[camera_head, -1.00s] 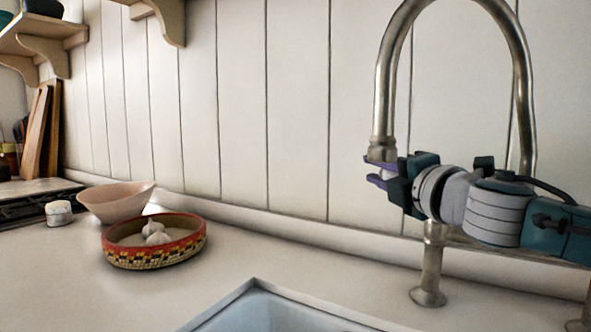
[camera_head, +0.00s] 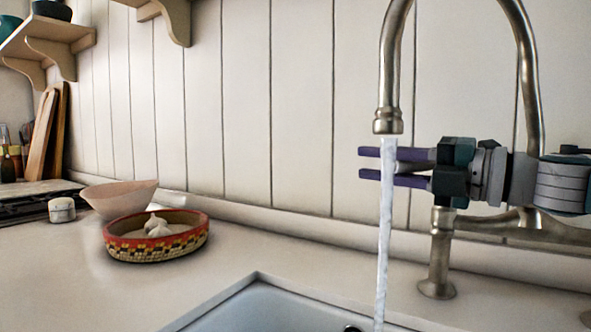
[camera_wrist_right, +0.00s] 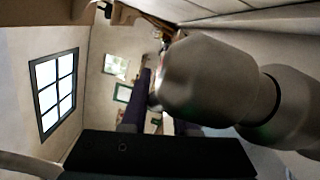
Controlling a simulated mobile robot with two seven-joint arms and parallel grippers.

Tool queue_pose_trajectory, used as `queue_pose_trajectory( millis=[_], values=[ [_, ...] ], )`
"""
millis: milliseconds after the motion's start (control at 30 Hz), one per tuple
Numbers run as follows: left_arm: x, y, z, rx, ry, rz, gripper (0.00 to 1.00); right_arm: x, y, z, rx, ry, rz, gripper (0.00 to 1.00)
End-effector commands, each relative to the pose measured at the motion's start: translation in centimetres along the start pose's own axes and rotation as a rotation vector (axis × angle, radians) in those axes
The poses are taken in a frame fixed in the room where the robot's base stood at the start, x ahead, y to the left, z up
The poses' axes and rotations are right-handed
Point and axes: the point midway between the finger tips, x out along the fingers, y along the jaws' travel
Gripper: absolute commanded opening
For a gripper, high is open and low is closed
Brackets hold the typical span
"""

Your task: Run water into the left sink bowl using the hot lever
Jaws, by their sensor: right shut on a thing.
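The metal tap (camera_head: 530,80) arches over the sink, with its spout end (camera_head: 388,122) above the left sink bowl (camera_head: 265,308). A stream of water (camera_head: 384,240) falls from the spout into the bowl. My right gripper (camera_head: 398,166) is level behind the stream, its purple fingers closed on what appears to be the hot lever. The lever is mostly hidden between the fingers and jaw. In the right wrist view a large grey metal tap part (camera_wrist_right: 205,80) fills the middle, close to the fingers. My left gripper is out of view.
A patterned red bowl (camera_head: 125,247) with garlic, a pink bowl (camera_head: 120,200) and a small white pot (camera_head: 62,210) stand on the counter at left. A tap leg (camera_head: 440,255) rises from the counter below my right gripper.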

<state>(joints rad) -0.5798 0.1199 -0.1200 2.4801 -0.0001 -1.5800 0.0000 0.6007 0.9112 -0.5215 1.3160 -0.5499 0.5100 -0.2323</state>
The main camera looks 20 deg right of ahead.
Motion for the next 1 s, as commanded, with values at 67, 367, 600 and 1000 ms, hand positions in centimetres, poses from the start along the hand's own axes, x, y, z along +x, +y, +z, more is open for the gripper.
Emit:
queue_pose_trajectory(
  millis=[67,367,600,1000],
  values=[
    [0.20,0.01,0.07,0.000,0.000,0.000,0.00,-0.07,0.15,-0.08,-0.004,0.015,0.007,0.00],
    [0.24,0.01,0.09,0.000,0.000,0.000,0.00,-0.15,0.25,-0.23,-0.002,0.031,0.010,0.00],
    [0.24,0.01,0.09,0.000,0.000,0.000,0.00,-0.14,0.25,-0.23,-0.001,0.031,0.010,0.34],
    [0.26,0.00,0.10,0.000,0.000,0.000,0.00,-0.15,0.11,-0.25,0.001,0.030,0.008,0.57]
  ],
)
